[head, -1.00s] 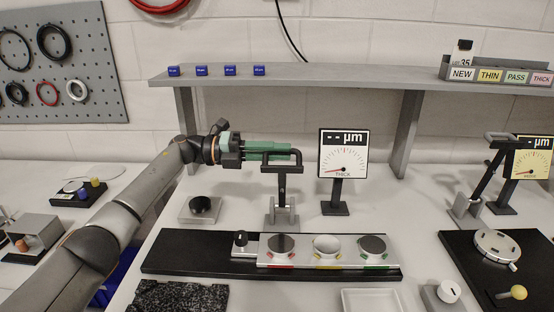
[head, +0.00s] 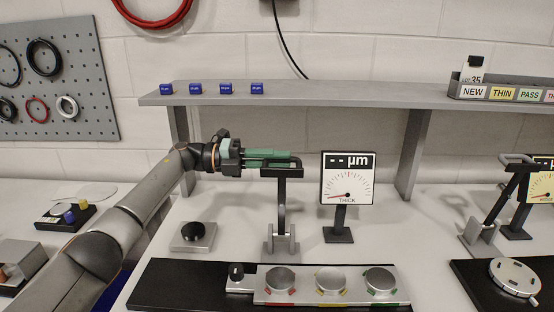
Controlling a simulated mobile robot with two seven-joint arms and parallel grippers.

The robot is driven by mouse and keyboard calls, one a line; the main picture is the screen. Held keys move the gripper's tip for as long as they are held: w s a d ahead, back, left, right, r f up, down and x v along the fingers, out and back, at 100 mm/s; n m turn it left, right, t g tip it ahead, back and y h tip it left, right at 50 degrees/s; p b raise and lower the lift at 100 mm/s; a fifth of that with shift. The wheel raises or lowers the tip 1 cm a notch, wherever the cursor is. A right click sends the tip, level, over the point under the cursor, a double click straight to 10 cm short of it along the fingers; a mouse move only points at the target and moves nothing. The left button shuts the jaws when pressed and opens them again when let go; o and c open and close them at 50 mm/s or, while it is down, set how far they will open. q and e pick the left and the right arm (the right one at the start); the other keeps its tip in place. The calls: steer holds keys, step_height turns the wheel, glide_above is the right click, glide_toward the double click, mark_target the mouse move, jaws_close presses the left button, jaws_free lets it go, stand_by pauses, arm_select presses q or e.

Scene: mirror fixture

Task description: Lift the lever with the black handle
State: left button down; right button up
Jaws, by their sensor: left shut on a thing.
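The lever (head: 282,206) stands on a small grey bracket in the middle of the bench, in the head view. Its arm is close to upright and carries a black handle (head: 282,173) at the top. My left gripper (head: 286,161) comes in from the left, and its green fingers are shut on the handle. The fingers hide part of the handle. My right gripper is not in view.
A gauge marked THICK (head: 347,179) stands just right of the lever. A fixture (head: 332,298) with several round stations lies in front. A shelf (head: 340,97) spans above. A second lever (head: 498,205) stands at the right.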

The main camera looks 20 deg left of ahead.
arm_select(q)
steer(key=c, duration=0.8)
jaws_free()
steer(key=shift+c, duration=0.2)
steer(key=shift+a, duration=0.1)
steer(key=b+v, duration=0.2)
steer(key=v, duration=1)
steer(key=shift+a+b, duration=0.2)
steer(key=shift+b, duration=0.15)
